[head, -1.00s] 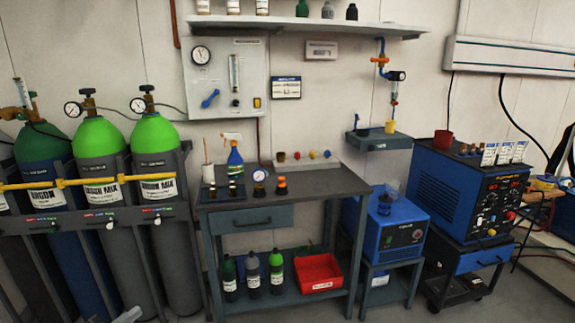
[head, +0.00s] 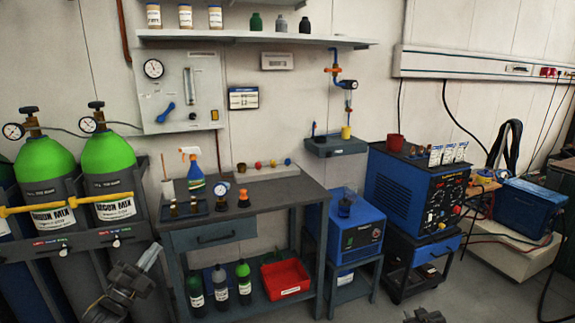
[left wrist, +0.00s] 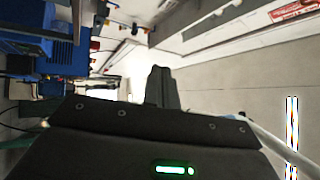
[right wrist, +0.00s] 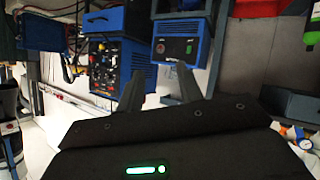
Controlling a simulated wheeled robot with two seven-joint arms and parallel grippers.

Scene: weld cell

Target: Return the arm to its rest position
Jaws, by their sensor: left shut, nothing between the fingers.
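My left gripper (head: 150,257) is at the lower left of the head view, in front of the gas cylinders. In the left wrist view its fingers (left wrist: 160,88) are together with nothing between them. My right gripper (head: 425,315) just shows at the bottom edge of the head view, over the floor in front of the welder cart. In the right wrist view its two fingers (right wrist: 158,88) stand apart, with nothing seen between them. Most of both arms is out of the head view.
Green-topped cylinders (head: 112,155) stand in a rack at the left. The workbench (head: 290,190) carries a spray bottle and small parts; a red bin (head: 285,278) sits on its lower shelf. A blue welder (head: 415,190) stands on a cart. The floor at the lower right is mostly clear.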

